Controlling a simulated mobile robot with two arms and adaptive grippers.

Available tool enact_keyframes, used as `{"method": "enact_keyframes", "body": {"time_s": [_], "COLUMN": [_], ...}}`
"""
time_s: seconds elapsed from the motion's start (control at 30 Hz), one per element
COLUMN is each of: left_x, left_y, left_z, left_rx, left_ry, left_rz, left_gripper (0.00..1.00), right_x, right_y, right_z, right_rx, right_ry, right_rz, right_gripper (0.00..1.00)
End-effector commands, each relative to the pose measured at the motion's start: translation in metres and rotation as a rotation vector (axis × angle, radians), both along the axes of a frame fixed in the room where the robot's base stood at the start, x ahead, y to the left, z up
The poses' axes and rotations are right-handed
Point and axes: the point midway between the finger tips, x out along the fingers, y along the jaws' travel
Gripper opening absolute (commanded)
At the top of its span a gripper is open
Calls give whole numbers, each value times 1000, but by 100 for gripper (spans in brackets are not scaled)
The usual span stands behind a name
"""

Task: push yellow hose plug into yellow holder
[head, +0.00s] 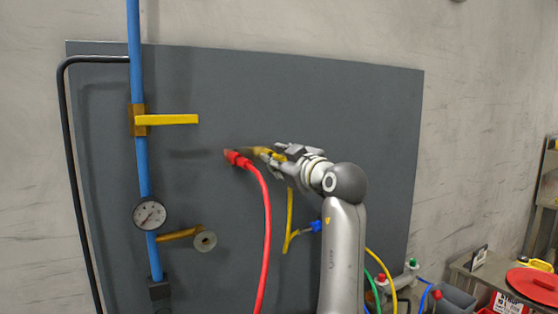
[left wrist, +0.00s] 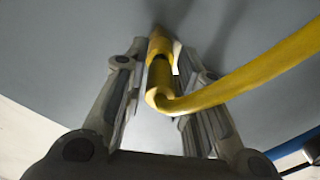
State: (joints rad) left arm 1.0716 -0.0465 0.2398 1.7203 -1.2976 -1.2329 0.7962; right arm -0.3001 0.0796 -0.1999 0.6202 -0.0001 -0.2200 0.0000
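My left gripper (head: 275,154) is at the dark panel, just right of the red hose plug. In the left wrist view its fingers (left wrist: 160,70) are close around the yellow hose plug (left wrist: 158,88) and appear shut on it. The yellow hose bends from the plug toward the right. The yellow holder (left wrist: 160,45) is straight beyond the plug, in line with it. The plug's front end meets or nearly meets the holder; how deep it sits cannot be told. In the head view the holder (head: 257,150) is partly hidden by the gripper. My right gripper is not in view.
The red plug (head: 237,158) with its hanging red hose (head: 266,220) is close left of the gripper. A blue pipe (head: 139,70) with a yellow lever (head: 170,119) and gauge (head: 150,214) stands at left. A bench (head: 480,272) is at lower right.

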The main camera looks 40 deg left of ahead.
Motion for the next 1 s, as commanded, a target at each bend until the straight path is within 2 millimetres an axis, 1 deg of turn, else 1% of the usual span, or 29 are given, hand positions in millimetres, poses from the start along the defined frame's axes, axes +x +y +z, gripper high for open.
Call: {"method": "enact_keyframes", "body": {"time_s": [0.03, 0.2, 0.57, 0.67, 0.77, 1.0], "left_x": [0, 0, 0, -2, -7, -22], "left_y": [0, 0, -3, -12, -29, -78], "left_z": [0, 0, 0, 0, -1, -1], "left_rx": [0, 0, 0, 1, 0, -1], "left_ry": [0, 0, 0, 1, 0, 1], "left_rz": [0, 0, -1, -2, -4, -3], "left_gripper": [28, 50, 50, 50, 50, 50], "right_x": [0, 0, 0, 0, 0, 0], "right_y": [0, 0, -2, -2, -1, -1], "right_z": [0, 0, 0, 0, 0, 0], "right_rx": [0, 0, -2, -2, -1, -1], "right_ry": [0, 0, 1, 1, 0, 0], "right_rz": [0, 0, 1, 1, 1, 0], "right_gripper": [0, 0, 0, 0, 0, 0]}}
